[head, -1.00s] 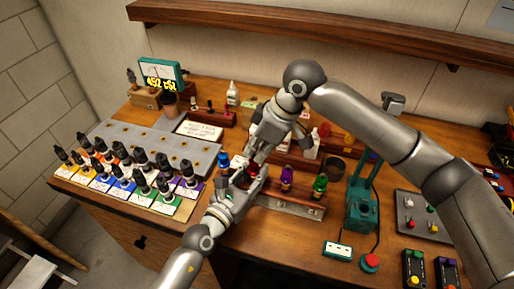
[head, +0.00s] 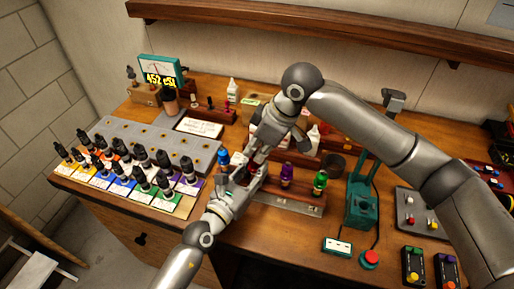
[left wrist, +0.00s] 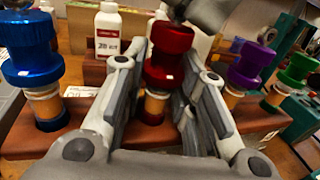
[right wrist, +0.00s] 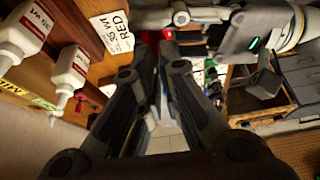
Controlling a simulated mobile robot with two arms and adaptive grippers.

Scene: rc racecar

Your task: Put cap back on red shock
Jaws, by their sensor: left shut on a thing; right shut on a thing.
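The red shock (left wrist: 153,106) stands upright in a wooden stand in the left wrist view, with a red cap (left wrist: 169,52) at its top. I cannot tell whether the cap is fully seated. My left gripper (head: 245,178) is shut around the shock's body, one finger on each side. My right gripper (head: 262,152) reaches in from above and is shut on the red cap; part of it shows at the top of the left wrist view. In the right wrist view a bit of red (right wrist: 168,34) shows beyond its fingers. The arms mostly hide the shock in the head view.
A blue shock (left wrist: 35,65) stands to the left of the red one. A purple shock (head: 287,174) and a green shock (head: 320,182) stand to its right. White bottles (left wrist: 108,30) are behind. Several black-topped bottles (head: 142,160) fill the left of the bench.

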